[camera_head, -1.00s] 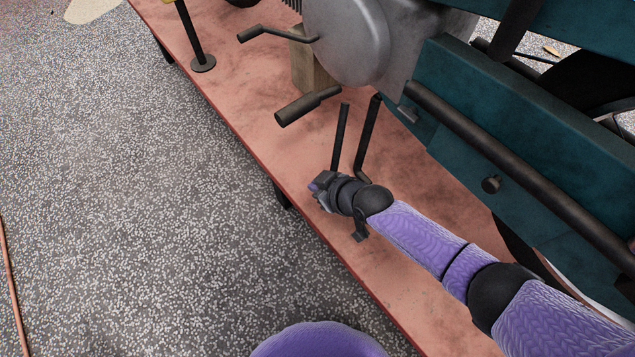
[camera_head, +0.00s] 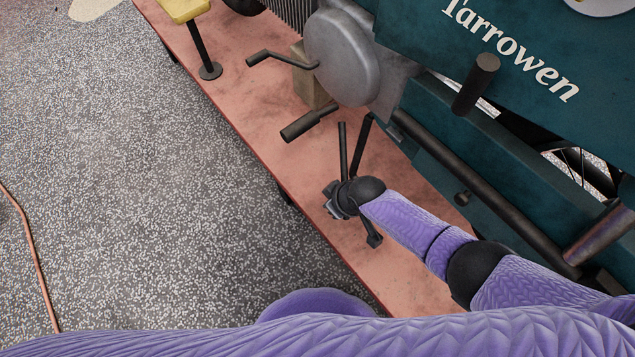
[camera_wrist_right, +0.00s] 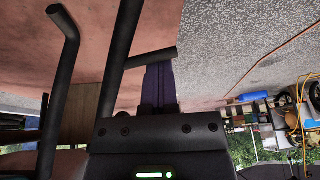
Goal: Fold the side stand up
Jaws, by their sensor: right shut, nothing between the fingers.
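Two dark rods hang beside the motorcycle's lower side: a thin left rod (camera_head: 343,147) and a right rod (camera_head: 362,143). I cannot tell for certain which is the side stand. The upside-down right wrist view shows a rod with a bent end (camera_wrist_right: 62,75) and a nearer rod with a short crosswise peg (camera_wrist_right: 152,57). My right gripper (camera_head: 332,203) is low over the deck at the lower end of the rods. It is shut and empty; its fingers (camera_wrist_right: 160,75) lie beside the nearer rod, close to the peg. Contact is unclear. My left gripper is out of view.
The reddish deck (camera_head: 250,115) has a raised outer edge above the speckled floor (camera_head: 150,210). A black footpeg (camera_head: 309,122), a bent lever (camera_head: 280,58), a block (camera_head: 310,78) and a yellow-topped post (camera_head: 205,45) stand nearby. The teal bodywork (camera_head: 450,175) is close to my right arm.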

